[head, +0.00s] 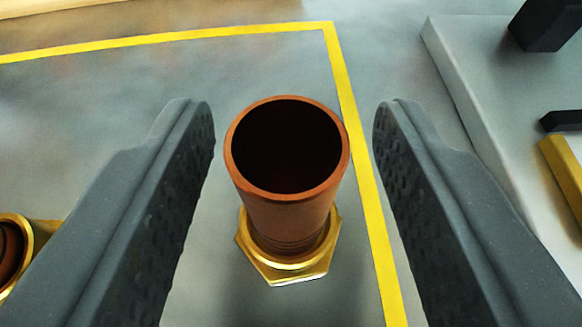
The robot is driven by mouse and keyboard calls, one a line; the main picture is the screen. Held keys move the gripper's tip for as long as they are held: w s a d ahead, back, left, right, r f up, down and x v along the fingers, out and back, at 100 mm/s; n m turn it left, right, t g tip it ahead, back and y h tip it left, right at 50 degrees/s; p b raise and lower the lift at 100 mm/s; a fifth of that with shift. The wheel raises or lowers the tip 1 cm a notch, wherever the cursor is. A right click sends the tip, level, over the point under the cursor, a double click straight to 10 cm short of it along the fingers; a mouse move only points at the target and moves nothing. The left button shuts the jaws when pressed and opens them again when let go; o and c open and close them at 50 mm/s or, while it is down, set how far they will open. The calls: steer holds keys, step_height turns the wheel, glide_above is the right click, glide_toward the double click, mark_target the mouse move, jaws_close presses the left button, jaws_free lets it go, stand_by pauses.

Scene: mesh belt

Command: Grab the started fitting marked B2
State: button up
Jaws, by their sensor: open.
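A fitting (290,212) stands upright between the fingers of my gripper (293,125). It is a copper-coloured tube with a dark open top and a brass hex nut (285,270) around its lower end. No B2 mark can be read on it. My gripper is open, with one dark textured finger on each side of the tube. Gaps show between the tube and both fingers, so neither touches it. The tube's far side and the underside of the nut are hidden.
Another brass and copper fitting (14,250) shows partly at the left edge, beyond the left finger. Yellow lines (347,110) mark the grey surface. A pale raised slab (490,95) at the right carries dark blocks and a yellow piece. The grey surface behind the tube is clear.

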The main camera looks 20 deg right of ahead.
steer(key=shift+x, duration=0.8)
steer(key=shift+r, duration=0.1)
jaws_close()
steer(key=shift+r, duration=0.1)
